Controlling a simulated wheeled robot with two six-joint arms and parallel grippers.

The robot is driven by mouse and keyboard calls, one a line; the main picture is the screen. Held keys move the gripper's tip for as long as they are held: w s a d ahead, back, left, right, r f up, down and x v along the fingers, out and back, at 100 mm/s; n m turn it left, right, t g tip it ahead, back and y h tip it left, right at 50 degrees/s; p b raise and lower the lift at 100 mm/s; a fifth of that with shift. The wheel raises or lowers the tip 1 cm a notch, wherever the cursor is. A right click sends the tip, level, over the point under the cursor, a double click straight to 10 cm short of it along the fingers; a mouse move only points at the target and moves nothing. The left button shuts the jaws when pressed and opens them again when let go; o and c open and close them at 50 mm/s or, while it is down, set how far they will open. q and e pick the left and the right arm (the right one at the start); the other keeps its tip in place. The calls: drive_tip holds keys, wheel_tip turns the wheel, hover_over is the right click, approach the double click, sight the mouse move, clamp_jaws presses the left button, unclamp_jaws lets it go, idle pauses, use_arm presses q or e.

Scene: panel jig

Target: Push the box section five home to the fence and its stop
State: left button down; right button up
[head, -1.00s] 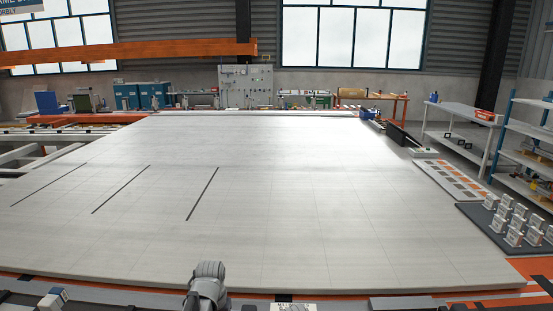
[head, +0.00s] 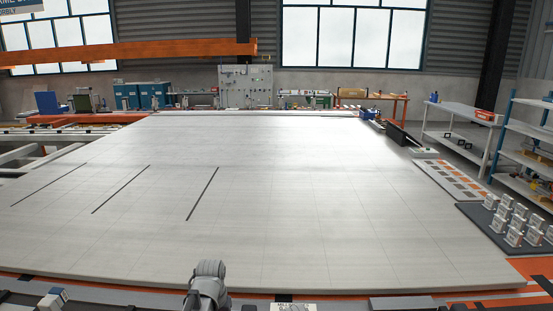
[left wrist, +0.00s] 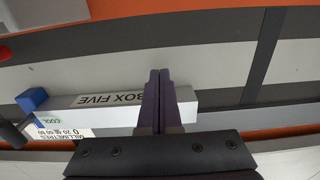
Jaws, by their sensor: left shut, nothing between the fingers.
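In the left wrist view the box section five (left wrist: 120,99) is a pale grey bar with a dark "BOX FIVE" label on it. A blue block (left wrist: 32,99), which looks like the stop, is close to its left end; I cannot tell whether they touch. My left gripper (left wrist: 159,76) is shut and empty. Its dark fingers cross in front of the bar, right of the label, and hide part of it. Whether they touch the bar is unclear. I cannot make out the fence for sure. In the head view the bar and my left fingers do not show. My right gripper is in neither view.
A white scale card (left wrist: 72,137) marked in millimetres lies by the bar's left end. A large pale panel (head: 300,200) with three dark slots fills the head view, its top clear. A dark mat (head: 480,215) with several small upright blocks is at the right.

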use_arm(q)
drive_tip(key=shift+w, duration=1.85)
idle(0.3)
drive_tip(key=shift+s, duration=0.25)
drive_tip(key=shift+s, duration=0.8)
wheel_tip(320, 180, up, 8)
drive_tip(key=p, duration=0.8)
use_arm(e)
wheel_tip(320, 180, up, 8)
